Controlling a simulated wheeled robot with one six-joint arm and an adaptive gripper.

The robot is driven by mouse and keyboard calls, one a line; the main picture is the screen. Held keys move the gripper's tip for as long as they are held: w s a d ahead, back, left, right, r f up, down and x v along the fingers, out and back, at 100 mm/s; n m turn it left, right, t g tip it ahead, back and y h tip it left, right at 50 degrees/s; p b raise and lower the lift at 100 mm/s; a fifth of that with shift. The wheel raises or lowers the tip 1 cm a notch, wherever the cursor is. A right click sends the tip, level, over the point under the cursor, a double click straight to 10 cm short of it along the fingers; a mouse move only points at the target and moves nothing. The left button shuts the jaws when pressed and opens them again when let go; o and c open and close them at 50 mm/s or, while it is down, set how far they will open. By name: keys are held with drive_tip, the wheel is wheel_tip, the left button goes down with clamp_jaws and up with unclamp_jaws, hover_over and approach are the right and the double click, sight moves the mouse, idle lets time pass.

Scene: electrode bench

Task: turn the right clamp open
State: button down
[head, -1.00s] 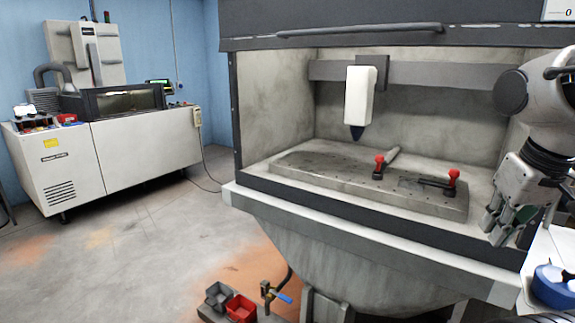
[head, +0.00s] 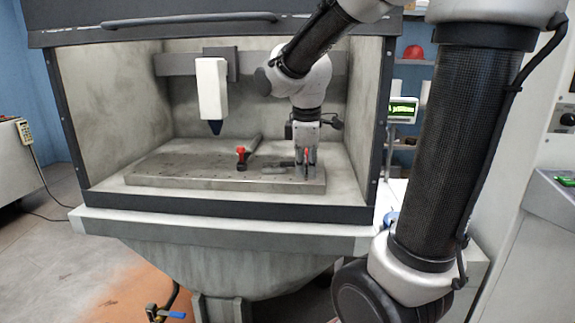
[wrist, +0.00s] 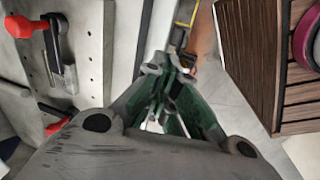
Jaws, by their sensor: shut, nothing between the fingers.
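The right clamp's dark bar (head: 276,169) lies on the grey perforated plate (head: 165,170) in the head view. My gripper (head: 305,170) covers most of its right end, with a little red showing there. The left clamp (head: 241,154) has a red knob and a grey handle slanting up right. In the wrist view my gripper (wrist: 162,95) is shut and empty, apart from both clamps, with the plate's edge to its left. One clamp with a red knob (wrist: 22,27) is at upper left, a second red part (wrist: 57,126) at lower left; which is which is uncertain.
A slatted brown surface (wrist: 250,65) is at right in the wrist view.

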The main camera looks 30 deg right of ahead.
drive_tip(key=w+r+n+t+h, duration=0.1)
drive_tip(key=w+r+n+t, duration=0.15)
drive_tip(key=w+n, duration=0.95)
drive_tip(key=d+f+n, duration=0.1)
drive_tip(key=f+n, duration=0.1)
drive_tip(key=w+d+f+n, duration=0.1)
drive_tip(key=f+n, duration=0.1)
drive_tip(key=f, duration=0.1)
drive_tip(key=d+f+n, duration=0.1)
drive_tip(key=f+n, duration=0.1)
drive_tip(key=f, duration=0.1)
drive_tip(key=shift+w+f+n+g, duration=0.1)
drive_tip(key=shift+w+n+g, duration=0.2)
drive_tip(key=shift+n+g, duration=0.1)
drive_tip(key=w+d, duration=0.1)
drive_tip(key=w, duration=0.1)
drive_tip(key=shift+w+d+f, duration=0.35)
drive_tip(key=shift+w, duration=0.05)
drive_tip(key=shift+w+d, duration=0.25)
drive_tip(key=shift+w, duration=0.15)
